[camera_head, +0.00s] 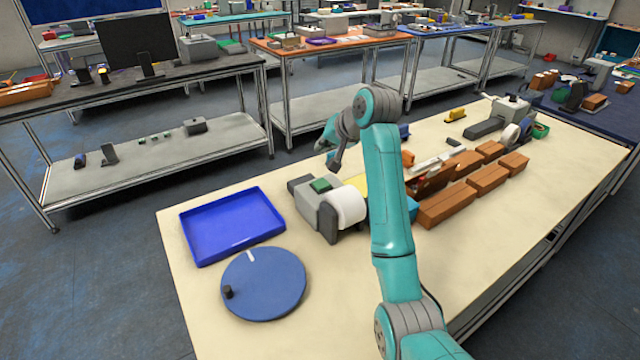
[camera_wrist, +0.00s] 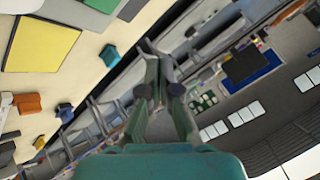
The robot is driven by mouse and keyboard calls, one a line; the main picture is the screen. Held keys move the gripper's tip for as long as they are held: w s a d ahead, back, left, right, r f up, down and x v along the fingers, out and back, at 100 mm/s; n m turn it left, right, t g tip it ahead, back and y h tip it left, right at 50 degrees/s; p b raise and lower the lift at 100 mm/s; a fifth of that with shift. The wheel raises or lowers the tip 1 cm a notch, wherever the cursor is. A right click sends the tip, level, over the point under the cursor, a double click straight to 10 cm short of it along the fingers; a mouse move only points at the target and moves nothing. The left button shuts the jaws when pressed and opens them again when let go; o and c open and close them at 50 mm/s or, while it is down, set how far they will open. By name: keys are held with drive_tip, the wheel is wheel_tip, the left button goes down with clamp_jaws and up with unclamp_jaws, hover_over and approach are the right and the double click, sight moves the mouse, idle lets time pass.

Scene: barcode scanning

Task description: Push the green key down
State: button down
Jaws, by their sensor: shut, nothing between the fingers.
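The green key (camera_head: 320,185) is on top of a grey device (camera_head: 318,208) that carries a white roll (camera_head: 346,206). The device stands on the pale table, right of the blue tray. My gripper (camera_head: 335,166) is above and slightly right of the green key, apart from it. In the wrist view, my gripper (camera_wrist: 150,48) has its fingers together with nothing between them. A green patch (camera_wrist: 103,4) is cut off at the top edge there; I cannot tell whether it is the key.
A blue tray (camera_head: 190,240) and a blue round turntable (camera_head: 264,284) with a black knob lie left of the device. A yellow square (camera_wrist: 42,45) lies on the table. Several brown boxes (camera_head: 446,206) stand right of my arm.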

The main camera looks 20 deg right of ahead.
sight(319, 181)
drive_tip(key=shift+f, duration=4.3)
drive_tip(key=shift+f, duration=0.15)
drive_tip(key=shift+f, duration=0.3)
drive_tip(key=shift+f, duration=0.7)
drive_tip(key=shift+r, duration=1.15)
drive_tip(key=shift+r, duration=2.5)
